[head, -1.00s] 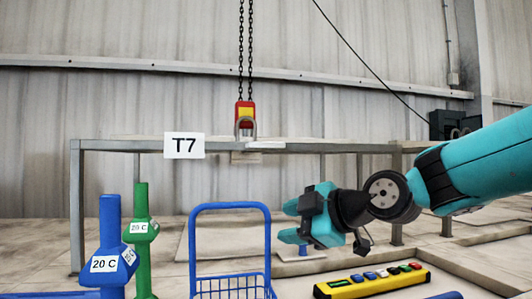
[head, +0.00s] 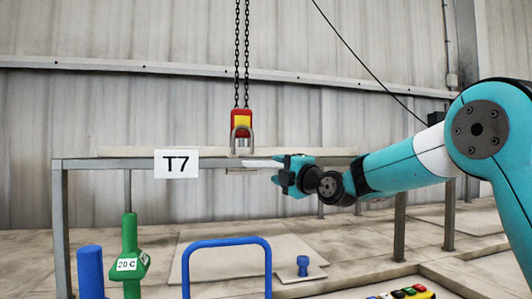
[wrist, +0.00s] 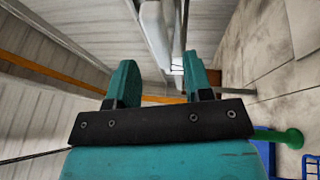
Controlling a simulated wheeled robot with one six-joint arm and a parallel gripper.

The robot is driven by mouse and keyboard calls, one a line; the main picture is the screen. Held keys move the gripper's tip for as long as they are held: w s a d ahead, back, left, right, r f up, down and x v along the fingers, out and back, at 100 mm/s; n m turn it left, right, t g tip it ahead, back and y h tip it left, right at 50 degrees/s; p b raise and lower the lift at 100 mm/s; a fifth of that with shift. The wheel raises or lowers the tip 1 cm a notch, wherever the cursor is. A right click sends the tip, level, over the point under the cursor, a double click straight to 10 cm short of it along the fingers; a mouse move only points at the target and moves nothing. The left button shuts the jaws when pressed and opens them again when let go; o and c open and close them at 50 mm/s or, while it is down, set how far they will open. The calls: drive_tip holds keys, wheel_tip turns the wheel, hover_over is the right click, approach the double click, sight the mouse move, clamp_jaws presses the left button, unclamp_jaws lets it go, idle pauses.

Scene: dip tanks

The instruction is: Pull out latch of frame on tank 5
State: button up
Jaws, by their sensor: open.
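No tank 5 label or clearly identifiable latch shows; the only tank sign in view reads T7 (head: 177,164). My gripper (head: 279,173) is open and empty in the head view, level with the grey rail and just right of a thin pale plate (head: 262,163) on it. I cannot tell whether they touch. A blue frame with a rounded top (head: 226,242) stands below in front. In the wrist view my gripper (wrist: 160,82) shows two teal fingers apart, with a pale bar (wrist: 158,35) beyond the gap.
A red and yellow hook block (head: 241,122) hangs on chains above the rail (head: 105,163). A green post marked 20 C (head: 130,262) and a blue post (head: 90,272) stand front left. A blue knob (head: 303,264) sits on a low plate. A button box (head: 408,292) is front right.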

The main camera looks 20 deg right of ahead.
sight(269, 164)
drive_tip(key=p+x, duration=0.2)
drive_tip(key=x, duration=0.2)
drive_tip(key=shift+w+a+r, duration=0.2)
drive_tip(key=shift+w+a, duration=0.05)
drive_tip(key=shift+w+a+p, duration=0.2)
drive_tip(key=shift+w+p, duration=0.1)
drive_tip(key=shift+w, duration=0.3)
clamp_jaws()
drive_tip(key=shift+f, duration=0.1)
